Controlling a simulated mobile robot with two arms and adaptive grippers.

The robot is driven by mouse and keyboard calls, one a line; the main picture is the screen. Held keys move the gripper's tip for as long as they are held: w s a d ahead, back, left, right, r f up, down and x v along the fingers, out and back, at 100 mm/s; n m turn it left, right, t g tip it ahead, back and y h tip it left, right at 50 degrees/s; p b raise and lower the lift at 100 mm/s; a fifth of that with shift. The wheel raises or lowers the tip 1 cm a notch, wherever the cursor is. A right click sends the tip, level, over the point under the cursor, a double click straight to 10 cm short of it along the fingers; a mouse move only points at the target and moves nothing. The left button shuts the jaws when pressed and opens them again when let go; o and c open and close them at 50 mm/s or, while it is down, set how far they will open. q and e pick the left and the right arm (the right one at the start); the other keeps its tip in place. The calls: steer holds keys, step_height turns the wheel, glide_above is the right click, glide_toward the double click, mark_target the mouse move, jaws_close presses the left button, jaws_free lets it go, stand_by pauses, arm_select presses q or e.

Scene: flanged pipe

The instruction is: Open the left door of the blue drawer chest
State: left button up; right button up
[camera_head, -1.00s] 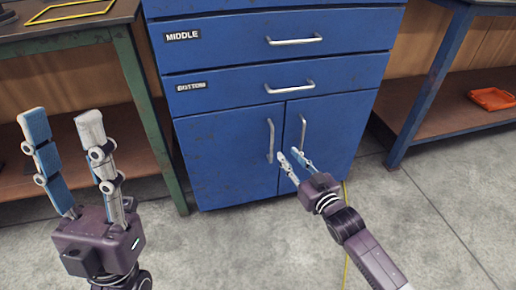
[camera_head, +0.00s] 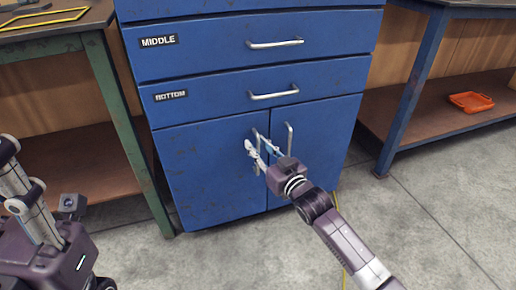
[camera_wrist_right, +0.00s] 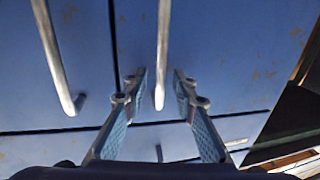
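The left door (camera_head: 200,180) of the blue drawer chest is shut, level with the right door (camera_head: 328,140). Its upright metal handle (camera_head: 256,135) is by the middle seam, partly hidden by my right gripper (camera_head: 258,147). The right gripper is open. In the right wrist view the picture is upside down, and the left door's handle (camera_wrist_right: 163,55) shows between the two blue-padded fingers (camera_wrist_right: 158,84), apart from both. The right door's handle (camera_wrist_right: 53,55) is outside the fingers. My left gripper is partly in view at the bottom left, its fingertips cut off.
Drawers marked MIDDLE (camera_head: 215,45) and BOTTOM (camera_head: 225,93) are shut above the doors. A green-legged bench (camera_head: 118,110) stands close at the left. A blue-legged bench (camera_head: 410,90) with an orange tray (camera_head: 471,101) stands at the right. Grey floor is clear in front.

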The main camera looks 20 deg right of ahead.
steer(key=shift+c, duration=0.5)
jaws_close()
